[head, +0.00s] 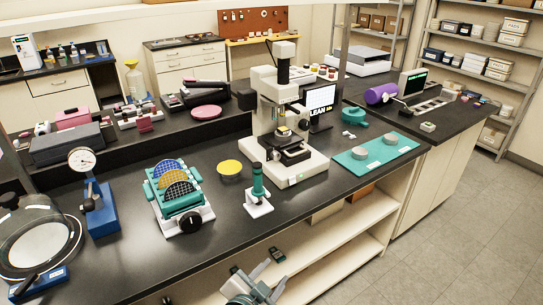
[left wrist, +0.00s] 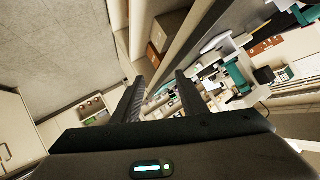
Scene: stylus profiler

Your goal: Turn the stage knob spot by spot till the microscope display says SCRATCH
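The white microscope (head: 312,163) stands near the front edge of the dark bench. Its display (head: 321,97) is partly hidden by the microscope; the letters that show read "LEAN", with small yellow marks beside them. The dark stage (head: 291,154) sits under the head and carries a small sample. A small dark part on its left side (head: 275,155) may be the stage knob; I cannot tell. My left gripper (head: 257,263) is below the bench edge in front of the lower shelf, away from the microscope. It is open and empty; its spread fingers also show in the left wrist view (left wrist: 158,92). My right gripper is not in view.
A green-handled tool on a white stand (head: 258,190) is left of the microscope. A wafer rack with a black knob (head: 190,222) and a yellow disc (head: 230,168) lie farther left. A teal mat (head: 378,152) with two grey discs is at right. The bench edge lies between gripper and microscope.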

